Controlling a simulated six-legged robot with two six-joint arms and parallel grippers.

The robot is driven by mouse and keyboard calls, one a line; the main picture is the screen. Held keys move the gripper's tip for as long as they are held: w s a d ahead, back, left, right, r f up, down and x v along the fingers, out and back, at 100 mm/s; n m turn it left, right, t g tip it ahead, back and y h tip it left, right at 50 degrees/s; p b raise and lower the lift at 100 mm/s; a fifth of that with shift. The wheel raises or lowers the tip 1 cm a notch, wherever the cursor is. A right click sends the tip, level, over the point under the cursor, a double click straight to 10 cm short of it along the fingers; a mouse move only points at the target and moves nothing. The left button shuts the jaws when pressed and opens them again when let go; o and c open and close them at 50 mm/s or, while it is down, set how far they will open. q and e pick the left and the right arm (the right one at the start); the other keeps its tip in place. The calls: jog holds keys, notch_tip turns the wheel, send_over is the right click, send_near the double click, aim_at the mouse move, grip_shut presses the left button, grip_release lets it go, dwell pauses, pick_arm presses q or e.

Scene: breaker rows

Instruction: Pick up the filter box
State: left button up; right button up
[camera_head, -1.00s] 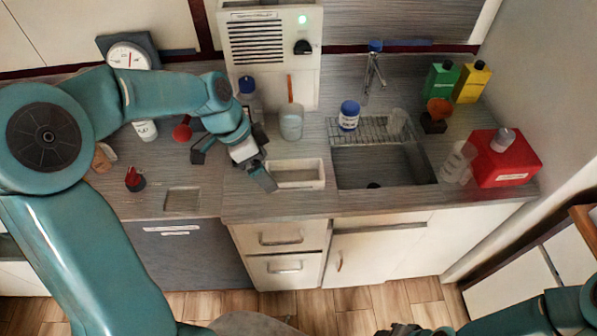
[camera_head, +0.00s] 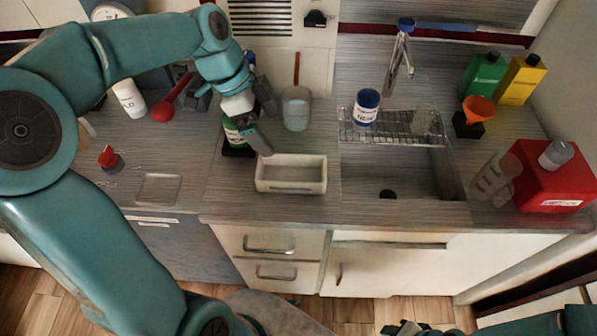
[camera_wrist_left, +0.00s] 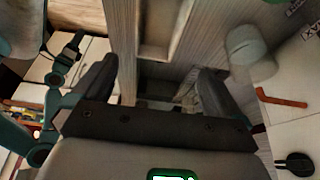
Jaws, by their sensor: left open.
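A white, open rectangular box (camera_head: 290,178), the only thing here that looks like the filter box, stands on the counter left of the sink. I see no readable label on it. My left gripper (camera_head: 232,122) is above the counter at the box's back left; one dark finger reaches close to its back left corner. In the left wrist view the jaws (camera_wrist_left: 155,88) are apart with nothing held between them, and a pale box-like shape (camera_wrist_left: 160,28) shows beyond them. My right gripper (camera_head: 405,328) is partly cut off at the bottom edge.
The sink (camera_head: 400,180) and wire rack lie to the right. Counter front (camera_head: 235,205) is clear.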

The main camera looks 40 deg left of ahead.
pick_arm(q)
send_near(298, 178)
jog(key=shift+w+d+f, duration=0.1)
jog(key=shift+w+d, duration=0.1)
jog(key=shift+s+f, duration=0.15)
jog(key=shift+f, duration=0.35)
jog(key=x, duration=0.5)
jog(key=shift+a+p, duration=0.1)
jog(key=shift+p, duration=0.3)
jog(key=c, duration=0.8)
